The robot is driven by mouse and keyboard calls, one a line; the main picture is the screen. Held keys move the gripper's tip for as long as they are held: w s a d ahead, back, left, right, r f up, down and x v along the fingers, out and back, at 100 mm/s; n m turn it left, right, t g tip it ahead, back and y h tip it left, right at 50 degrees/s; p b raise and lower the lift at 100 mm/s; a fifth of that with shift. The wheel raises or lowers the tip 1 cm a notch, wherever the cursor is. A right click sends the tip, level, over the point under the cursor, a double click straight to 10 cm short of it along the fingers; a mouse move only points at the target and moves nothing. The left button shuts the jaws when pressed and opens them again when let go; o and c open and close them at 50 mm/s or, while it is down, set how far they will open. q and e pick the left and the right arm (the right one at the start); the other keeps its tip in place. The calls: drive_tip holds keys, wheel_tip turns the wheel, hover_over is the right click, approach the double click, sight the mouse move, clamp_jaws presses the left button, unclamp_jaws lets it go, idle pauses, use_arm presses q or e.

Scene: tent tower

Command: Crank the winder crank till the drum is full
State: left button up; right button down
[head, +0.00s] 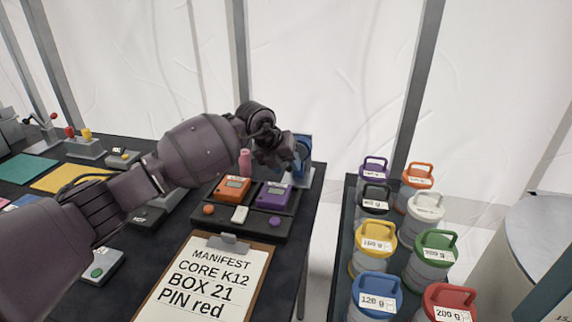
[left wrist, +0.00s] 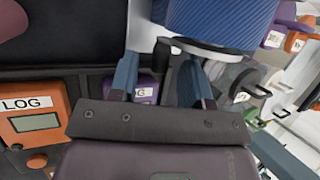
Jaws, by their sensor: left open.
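The winder stands at the far right corner of the dark table; its blue drum (head: 304,147) shows behind my left gripper in the head view. The ribbed blue drum (left wrist: 220,22) fills the top of the left wrist view. A dark crank arm (left wrist: 212,47) lies below the drum, and a dark part, apparently its handle, shows between my fingers. My left gripper (left wrist: 163,72) is open, with its two blue fingers spread around that part; contact cannot be told. In the head view my left gripper (head: 278,158) hides most of the crank. My right gripper is not in view.
An orange device (head: 232,188) and a purple device (head: 273,195) sit in a black tray just in front. A manifest clipboard (head: 215,275) lies nearer. A pink item (head: 245,162) stands behind. Several lidded, weight-labelled canisters (head: 376,238) stand on a table to the right, across a gap.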

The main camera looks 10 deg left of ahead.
use_arm(q)
clamp_jaws()
drive_tip(key=shift+r, duration=0.15)
